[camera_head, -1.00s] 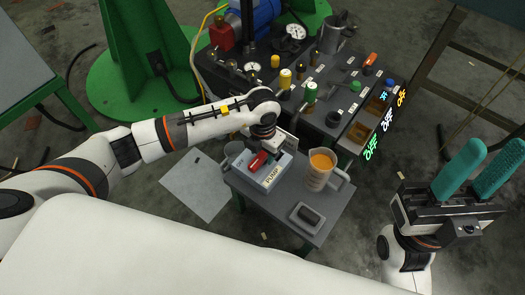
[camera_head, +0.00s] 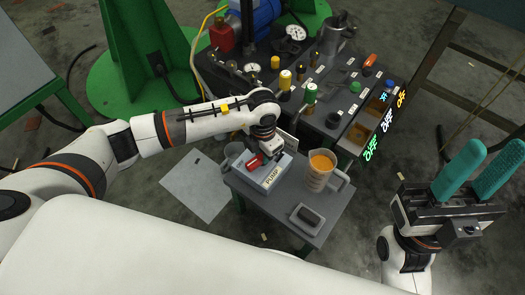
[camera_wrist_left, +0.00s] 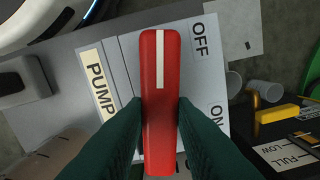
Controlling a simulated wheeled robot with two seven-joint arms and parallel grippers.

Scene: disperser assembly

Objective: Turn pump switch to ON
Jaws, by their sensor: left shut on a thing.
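The pump switch is a red lever (camera_head: 254,163) with a white stripe, on a pale box (camera_head: 271,182) with a PUMP label. The box stands on a small grey table. My left gripper (camera_wrist_left: 160,108) is shut on the red lever (camera_wrist_left: 166,65), with one dark green finger on each side. In the left wrist view, the OFF label (camera_wrist_left: 199,39) is at the upper right of the lever and the ON label (camera_wrist_left: 217,117) is at the lower right, partly hidden. My right gripper (camera_head: 485,168) is open and empty at the right, its teal fingers apart.
A measuring jug of orange liquid (camera_head: 320,170) stands right of the pump box. A small grey dish (camera_head: 309,215) lies on the table (camera_head: 282,213) in front. Behind is a control bench with valves, gauges and glowing OFF signs (camera_head: 372,148).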

